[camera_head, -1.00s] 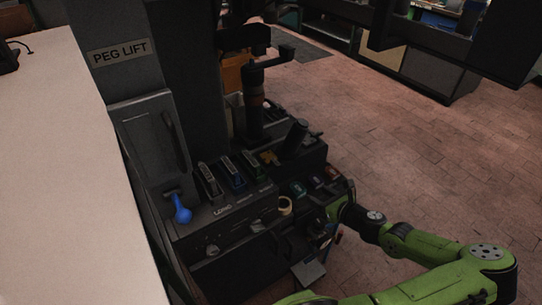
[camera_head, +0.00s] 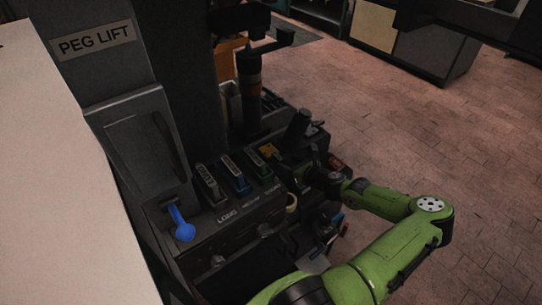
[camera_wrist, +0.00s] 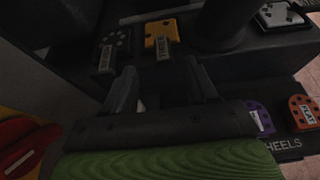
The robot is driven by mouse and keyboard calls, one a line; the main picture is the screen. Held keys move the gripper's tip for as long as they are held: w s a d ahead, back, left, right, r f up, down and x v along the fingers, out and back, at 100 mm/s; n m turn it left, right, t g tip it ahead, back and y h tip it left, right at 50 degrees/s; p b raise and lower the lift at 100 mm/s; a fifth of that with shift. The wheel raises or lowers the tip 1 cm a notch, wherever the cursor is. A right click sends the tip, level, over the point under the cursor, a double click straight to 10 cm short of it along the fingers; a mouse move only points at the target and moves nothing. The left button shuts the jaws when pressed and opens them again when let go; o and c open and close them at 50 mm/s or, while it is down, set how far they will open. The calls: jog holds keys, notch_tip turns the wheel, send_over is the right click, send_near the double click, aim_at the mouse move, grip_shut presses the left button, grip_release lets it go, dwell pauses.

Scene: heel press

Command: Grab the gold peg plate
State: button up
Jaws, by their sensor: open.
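The gold peg plate (camera_wrist: 160,34) sits on the dark press ledge in the wrist view, with a small label block at its near edge. In the head view my gripper (camera_head: 308,166) is beside the ledge, to the right of and nearer than the plate, and partly hard to make out against the dark press.
A dark peg plate (camera_wrist: 115,45) lies just left of the gold one. A dark cylinder (camera_head: 297,126) stands to its right. Purple (camera_wrist: 260,118) and orange (camera_wrist: 302,112) heels sit lower right. A blue-knobbed lever (camera_head: 183,228) is at the left. The floor at right is open.

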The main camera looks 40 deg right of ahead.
aim_at(280, 159)
jog(key=b+x, duration=0.2)
jog(key=x, duration=0.3)
jog(key=shift+w+d+f, duration=0.2)
jog(key=shift+f, duration=0.1)
jog(key=shift+r, duration=0.1)
jog(key=shift+c, duration=0.3)
grip_shut()
